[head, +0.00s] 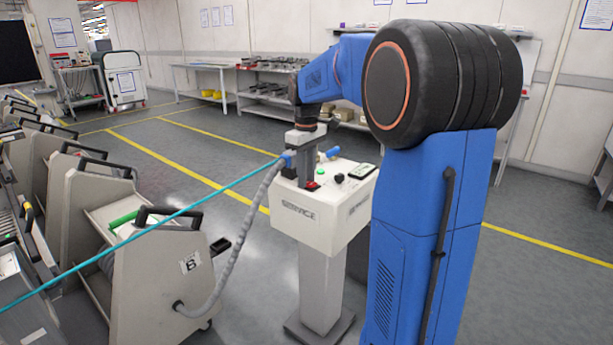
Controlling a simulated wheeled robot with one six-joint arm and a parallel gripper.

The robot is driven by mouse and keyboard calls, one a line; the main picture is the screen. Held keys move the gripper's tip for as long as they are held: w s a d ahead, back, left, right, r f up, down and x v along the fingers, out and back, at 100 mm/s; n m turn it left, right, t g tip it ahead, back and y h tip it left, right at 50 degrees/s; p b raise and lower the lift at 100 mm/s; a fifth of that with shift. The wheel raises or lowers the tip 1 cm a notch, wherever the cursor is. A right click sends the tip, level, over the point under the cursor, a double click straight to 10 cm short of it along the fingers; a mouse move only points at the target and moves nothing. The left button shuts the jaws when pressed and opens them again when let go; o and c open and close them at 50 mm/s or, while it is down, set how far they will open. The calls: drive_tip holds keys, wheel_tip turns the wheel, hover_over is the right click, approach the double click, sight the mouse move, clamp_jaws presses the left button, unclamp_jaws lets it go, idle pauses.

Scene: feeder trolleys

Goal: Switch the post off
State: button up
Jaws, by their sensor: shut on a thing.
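The service post (323,285) is a white box marked SERVICE on a grey column, left of my arm. My gripper (303,172) points down over the left part of the top. It is shut on what looks like the blue-ended connector (288,157) of a grey hose. Blue parts show on both sides of the jaws. The fingertips are partly hidden, and I cannot tell how the connector meets the post.
A teal cord (150,230) stretches from the lower left to the connector. More trolleys (48,150) line the left. The floor behind the post is open; shelves (265,85) stand at the wall.

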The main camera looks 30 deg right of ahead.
drive_tip(key=shift+s+d+r+t+y, duration=0.15)
drive_tip(key=shift+s+t+y, duration=0.25)
drive_tip(key=shift+t, duration=0.7)
drive_tip(key=shift+s+t+y, duration=0.15)
drive_tip(key=shift+t+y, duration=0.25)
drive_tip(key=shift+t, duration=0.7)
drive_tip(key=o, duration=1.1)
drive_tip(key=shift+c, duration=0.2)
drive_tip(key=shift+d, duration=0.1)
drive_tip(key=v, duration=1.7)
drive_tip(key=shift+r, duration=0.2)
